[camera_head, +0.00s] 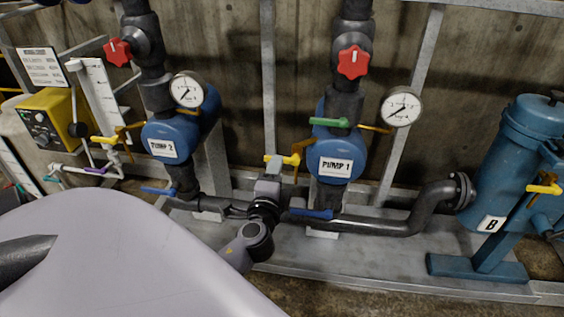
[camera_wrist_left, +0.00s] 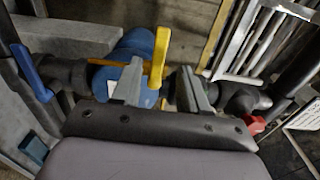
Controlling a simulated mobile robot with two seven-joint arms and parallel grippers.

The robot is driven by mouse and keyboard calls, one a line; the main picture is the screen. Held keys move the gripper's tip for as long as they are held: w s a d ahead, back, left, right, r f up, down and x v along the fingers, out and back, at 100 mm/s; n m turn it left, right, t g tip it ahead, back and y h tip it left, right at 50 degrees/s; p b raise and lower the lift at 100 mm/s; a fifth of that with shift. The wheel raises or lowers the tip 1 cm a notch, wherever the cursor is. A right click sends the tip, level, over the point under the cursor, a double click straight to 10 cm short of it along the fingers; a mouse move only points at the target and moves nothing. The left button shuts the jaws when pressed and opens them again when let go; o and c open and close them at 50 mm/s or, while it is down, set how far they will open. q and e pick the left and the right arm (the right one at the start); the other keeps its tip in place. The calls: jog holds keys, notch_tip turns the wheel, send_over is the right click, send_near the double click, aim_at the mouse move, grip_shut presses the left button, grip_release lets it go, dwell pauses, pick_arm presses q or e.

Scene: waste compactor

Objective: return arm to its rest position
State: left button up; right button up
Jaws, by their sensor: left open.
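My left arm (camera_head: 247,246) reaches in from below in the head view. Its gripper (camera_head: 270,170) is in front of the dark pipes between PUMP 2 (camera_head: 172,136) and PUMP 1 (camera_head: 335,160). A yellow valve handle (camera_head: 287,160) shows right by its tips. In the left wrist view the gripper (camera_wrist_left: 160,88) has its two fingers apart. A yellow handle (camera_wrist_left: 160,57) appears in the gap between them, with a blue pump body (camera_wrist_left: 135,48) behind. I cannot tell whether a finger touches the handle. The right gripper is not in view.
Pipes with blue handles (camera_head: 312,213) run low beside the gripper. Red valve knobs (camera_head: 353,62) and gauges (camera_head: 401,106) are above. A blue tank marked B (camera_head: 515,150) stands right. A yellow control box (camera_head: 45,118) is at left. Some bare base plate (camera_head: 370,260) lies in front.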

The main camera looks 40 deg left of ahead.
pick_arm(q)
jog(key=s+d+f+n+g+h, duration=0.2)
jog(key=s+d+f+n+h, duration=0.35)
jog(key=s+d+f, duration=0.35)
jog(key=s+d+f+n+g+h, duration=0.35)
jog(key=s+d+f+h, duration=0.3)
jog(key=d, duration=0.45)
notch_tip(320, 180, up, 17)
jog(key=s+a+p, duration=0.1)
jog(key=s+p, duration=0.1)
jog(key=p, duration=1.7)
jog(key=shift+a+f+n+t, duration=0.2)
jog(key=shift+n+t, duration=0.1)
jog(key=shift+t, duration=0.05)
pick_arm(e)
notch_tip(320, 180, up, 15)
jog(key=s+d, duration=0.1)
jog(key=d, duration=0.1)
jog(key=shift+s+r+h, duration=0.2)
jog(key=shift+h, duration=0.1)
